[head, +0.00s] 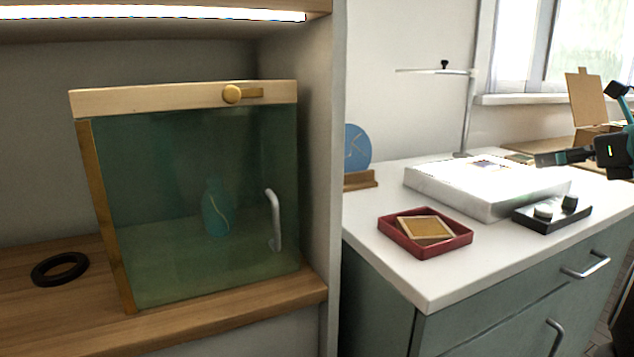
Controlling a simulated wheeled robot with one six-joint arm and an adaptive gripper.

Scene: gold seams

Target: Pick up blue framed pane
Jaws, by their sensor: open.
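No pane with a clearly blue frame can be made out. A small flat piece with dark and reddish colours (489,165) lies on the white box (470,198); it is too small to tell whether it is a framed pane. A tan-framed square pane (425,228) lies tilted in a red tray (447,252) on the white counter. My gripper (542,159) is at the right, dark, pointing left above the far side of the white box, apart from these things. It is open, with nothing visible in it.
A glass-fronted cabinet (180,270) with a teal vase (217,207) stands left. A blue disc (357,147) on a wooden stand, a metal stand (469,110), a black tray (553,214) and a cardboard box (588,100) are around the counter. The counter's front left (420,287) is clear.

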